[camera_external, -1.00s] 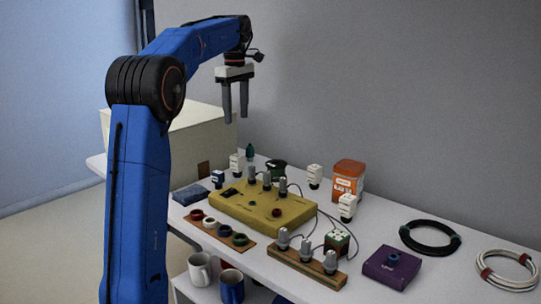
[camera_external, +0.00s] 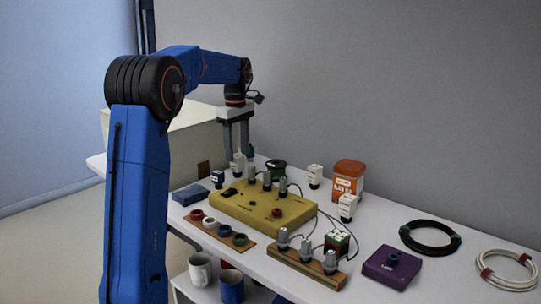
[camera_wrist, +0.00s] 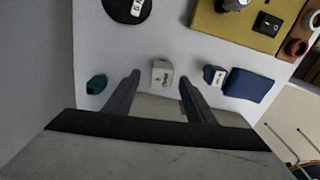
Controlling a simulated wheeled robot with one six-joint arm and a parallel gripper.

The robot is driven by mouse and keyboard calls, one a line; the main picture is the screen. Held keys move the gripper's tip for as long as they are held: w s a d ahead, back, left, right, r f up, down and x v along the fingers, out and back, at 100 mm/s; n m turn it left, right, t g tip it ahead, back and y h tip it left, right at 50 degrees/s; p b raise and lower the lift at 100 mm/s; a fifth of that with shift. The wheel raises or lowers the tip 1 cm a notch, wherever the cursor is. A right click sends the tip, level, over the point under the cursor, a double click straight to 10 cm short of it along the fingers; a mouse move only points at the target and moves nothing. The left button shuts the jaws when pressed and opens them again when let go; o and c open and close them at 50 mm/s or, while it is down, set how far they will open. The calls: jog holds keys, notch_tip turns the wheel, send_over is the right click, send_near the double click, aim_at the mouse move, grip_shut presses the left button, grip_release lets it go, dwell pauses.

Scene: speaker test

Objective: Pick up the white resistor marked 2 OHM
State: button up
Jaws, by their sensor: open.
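A small white block (camera_external: 237,164) stands at the far left of the table, behind the yellow box. It also shows in the wrist view (camera_wrist: 162,74), with dark lettering too small to read surely. My gripper (camera_external: 236,150) is open and points down over this block. In the wrist view the block lies between and just beyond the fingertips of my gripper (camera_wrist: 159,84), touching neither finger. Two similar white blocks stand farther right, one at the back (camera_external: 314,176) and one nearer (camera_external: 347,207). Their markings cannot be read, so I cannot tell which is 2 OHM.
A teal piece (camera_wrist: 96,84) sits left of the fingers, and a small dark-blue and white block (camera_wrist: 213,75) sits right. The yellow box (camera_external: 255,208) with posts is in front.

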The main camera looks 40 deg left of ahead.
aim_at(237, 156)
notch_tip(237, 156, down, 5)
jog(key=shift+s+r, duration=0.1)
jog(key=shift+s, duration=0.05)
jog(key=c, duration=1.2)
jog(key=shift+r, duration=0.15)
